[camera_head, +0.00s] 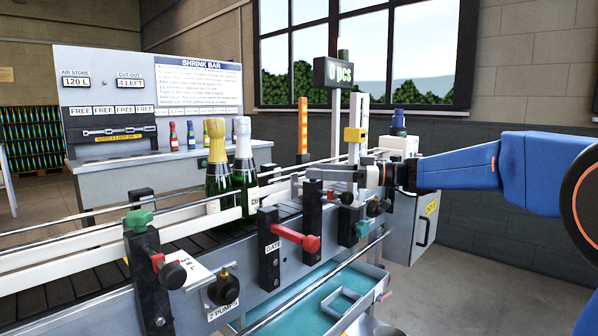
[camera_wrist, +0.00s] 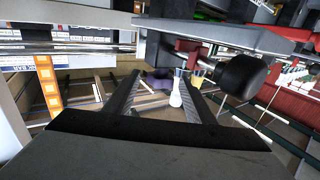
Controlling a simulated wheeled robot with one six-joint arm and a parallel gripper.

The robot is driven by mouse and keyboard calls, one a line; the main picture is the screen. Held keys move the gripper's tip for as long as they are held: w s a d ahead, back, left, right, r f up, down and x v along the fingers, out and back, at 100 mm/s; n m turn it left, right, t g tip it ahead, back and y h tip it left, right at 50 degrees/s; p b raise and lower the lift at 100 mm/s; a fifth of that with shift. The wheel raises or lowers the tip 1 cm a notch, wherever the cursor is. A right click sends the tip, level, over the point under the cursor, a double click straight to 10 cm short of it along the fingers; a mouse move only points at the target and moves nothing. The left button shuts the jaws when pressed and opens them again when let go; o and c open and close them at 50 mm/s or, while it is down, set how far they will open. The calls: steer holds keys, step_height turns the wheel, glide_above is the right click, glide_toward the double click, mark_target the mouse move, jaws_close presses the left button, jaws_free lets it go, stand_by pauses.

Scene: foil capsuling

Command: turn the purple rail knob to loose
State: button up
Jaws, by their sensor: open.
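A small purple shape (camera_wrist: 157,83), seemingly the purple rail knob, shows in the wrist view between my fingers and partly hidden by one. I cannot tell how far beyond the fingertips it is or how it is turned. In the head view I cannot make out a purple knob; my gripper may hide it. My gripper (camera_head: 322,178) reaches in from the right, pointing left over the conveyor's near rail. Its two fingers (camera_wrist: 160,80) are apart in the wrist view, with nothing visibly clamped between them.
Two foil-topped bottles (camera_head: 217,165) stand on the conveyor left of my gripper. Along the near rail are a green knob (camera_head: 138,219), a red-handled gate lever (camera_head: 297,238) and a teal knob (camera_head: 362,229). A black knob (camera_wrist: 243,76) is close beside my fingers. A display post (camera_head: 334,120) stands behind.

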steer(key=shift+w+a, duration=0.2)
steer(key=shift+a, duration=1.25)
steer(key=shift+w+a, duration=0.15)
steer(key=shift+a, duration=1.3)
steer(key=c, duration=1)
